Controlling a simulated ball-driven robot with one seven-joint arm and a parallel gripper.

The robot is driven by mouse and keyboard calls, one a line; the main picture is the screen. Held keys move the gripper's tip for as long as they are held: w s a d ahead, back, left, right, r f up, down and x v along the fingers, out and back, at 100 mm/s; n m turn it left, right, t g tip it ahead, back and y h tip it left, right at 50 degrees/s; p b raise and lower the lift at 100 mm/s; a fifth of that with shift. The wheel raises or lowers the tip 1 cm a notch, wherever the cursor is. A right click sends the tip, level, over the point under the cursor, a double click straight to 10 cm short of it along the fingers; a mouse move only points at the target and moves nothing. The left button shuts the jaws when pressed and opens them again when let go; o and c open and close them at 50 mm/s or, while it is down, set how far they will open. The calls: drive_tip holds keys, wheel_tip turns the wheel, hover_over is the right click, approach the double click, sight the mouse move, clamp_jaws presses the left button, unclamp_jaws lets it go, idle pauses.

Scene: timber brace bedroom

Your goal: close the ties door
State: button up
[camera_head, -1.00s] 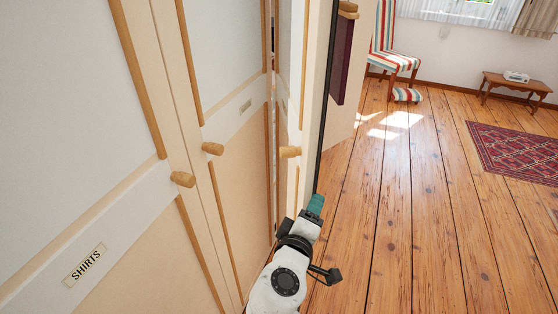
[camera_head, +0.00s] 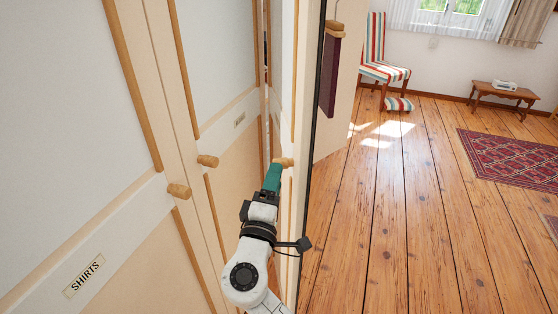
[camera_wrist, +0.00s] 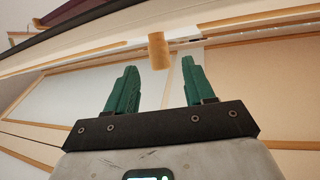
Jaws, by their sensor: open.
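In the head view a narrow cream door (camera_head: 297,95) stands ajar, its edge toward me, with a round wooden knob (camera_head: 284,162). No ties label is readable, so I cannot tell for sure that this is the ties door. My gripper (camera_head: 273,172) has green fingers and reaches up close to this knob. In the wrist view my gripper (camera_wrist: 159,66) is open and empty. A wooden knob (camera_wrist: 158,50) shows between and just beyond the fingertips, with no clear contact.
A closed door labelled SHIRTS (camera_head: 85,275) and a neighbouring door (camera_head: 215,60) with an unreadable label fill the left, each with a knob. Another open panel carries a dark purple piece (camera_head: 330,75). Wooden floor (camera_head: 400,230) is free to the right; a striped chair (camera_head: 380,70) stands behind.

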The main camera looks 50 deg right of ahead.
drive_tip(key=shift+p+x, duration=0.5)
drive_tip(key=shift+x, duration=2.2)
drive_tip(key=shift+c, duration=0.3)
clamp_jaws()
